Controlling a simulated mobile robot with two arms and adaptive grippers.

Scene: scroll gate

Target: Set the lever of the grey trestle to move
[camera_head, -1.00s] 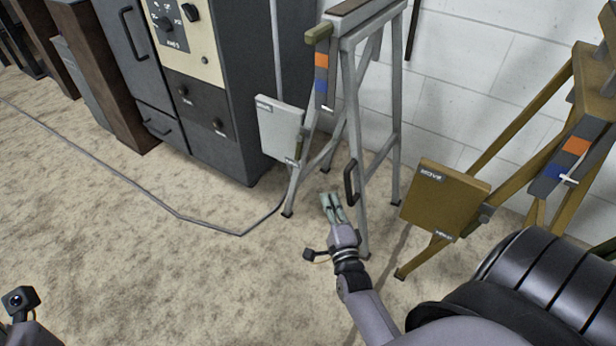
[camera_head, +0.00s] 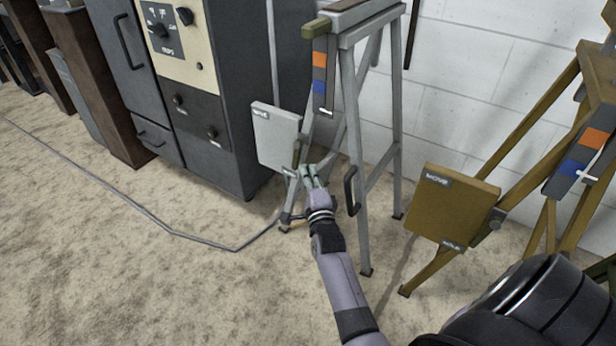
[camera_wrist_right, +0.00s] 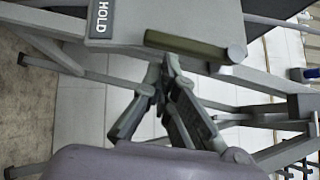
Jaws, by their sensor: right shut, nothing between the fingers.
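The grey trestle (camera_head: 357,110) stands against the wall in the head view. A light grey plate (camera_head: 273,138) marked MOVE at its top is fixed to its left side. The olive lever (camera_head: 297,152) is at the plate's right edge. In the wrist view the lever (camera_wrist_right: 185,48) runs from a round pivot at right toward the HOLD label (camera_wrist_right: 103,18), its tip a little short of it. My right gripper (camera_head: 308,174) is shut and empty, just below the lever. In the wrist view its fingertips (camera_wrist_right: 168,62) are close to the lever; contact cannot be told. My left gripper is out of view.
A brown trestle (camera_head: 452,207) with its own MOVE plate stands to the right. A dark cabinet (camera_head: 190,140) with knobs is at the left. A cable (camera_head: 150,218) crosses the carpet. A black handle (camera_head: 351,190) is on the grey trestle's near leg.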

